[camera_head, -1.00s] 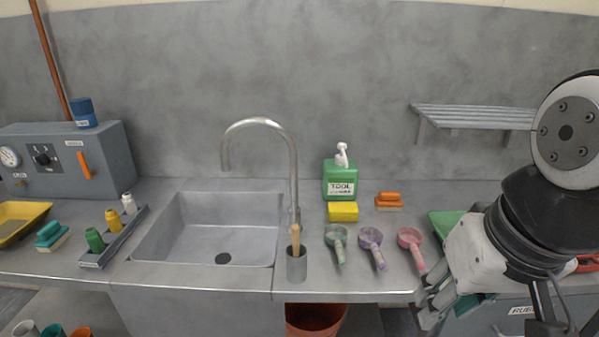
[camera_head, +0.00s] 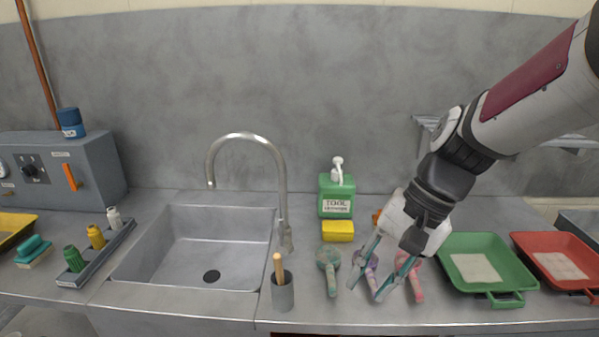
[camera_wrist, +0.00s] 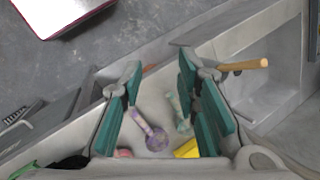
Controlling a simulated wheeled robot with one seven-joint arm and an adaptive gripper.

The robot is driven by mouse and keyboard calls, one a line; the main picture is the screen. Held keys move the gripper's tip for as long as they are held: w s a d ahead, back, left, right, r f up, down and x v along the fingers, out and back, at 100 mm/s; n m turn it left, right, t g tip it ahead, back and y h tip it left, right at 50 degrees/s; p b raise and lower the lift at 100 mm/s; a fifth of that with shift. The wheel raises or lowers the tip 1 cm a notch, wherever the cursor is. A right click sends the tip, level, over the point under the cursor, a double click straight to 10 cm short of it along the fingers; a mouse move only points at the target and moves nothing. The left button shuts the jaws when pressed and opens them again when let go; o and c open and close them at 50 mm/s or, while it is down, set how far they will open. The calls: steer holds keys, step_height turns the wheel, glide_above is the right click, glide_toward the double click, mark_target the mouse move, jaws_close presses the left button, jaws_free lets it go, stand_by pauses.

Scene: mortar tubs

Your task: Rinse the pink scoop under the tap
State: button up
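The pink scoop (camera_head: 416,286) lies on the counter at the right end of a row of three scoops. Its bowl is partly hidden behind my gripper; in the wrist view only a small pink patch (camera_wrist: 123,153) shows beside the left finger. My gripper (camera_head: 368,291) points down over the purple scoop (camera_head: 371,262) and pink scoop, open and empty. The wrist view shows the purple scoop (camera_wrist: 156,137) between the spread fingers (camera_wrist: 160,75). The tap (camera_head: 283,190) curves over the grey sink (camera_head: 190,250) to the left. No water shows.
A green-grey scoop (camera_head: 328,262) lies left of the purple one. A cup with a wooden-handled tool (camera_head: 283,293) stands between sink and scoops. A yellow sponge (camera_head: 338,231) and green soap bottle (camera_head: 337,195) stand behind. Green (camera_head: 500,250) and red trays (camera_head: 560,245) lie right.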

steer(key=w+a+f+m+t+y, duration=0.1)
steer(key=w+f+m+t+y, duration=0.15)
steer(key=w+m+y, duration=0.4)
steer(key=w+a+f+m+t+y, duration=0.1)
steer(key=w+f+m+y, duration=0.2)
steer(key=w, duration=0.6)
steer(key=w+a+f+m+t+y, duration=0.1)
steer(key=w+f+m+y, duration=0.35)
steer(key=w, duration=0.25)
steer(key=h+p, duration=0.1)
steer(key=p, duration=0.1)
glide_above(282, 246)
steer(key=shift+w+m, duration=0.1)
steer(key=shift+m, duration=0.3)
jaws_close()
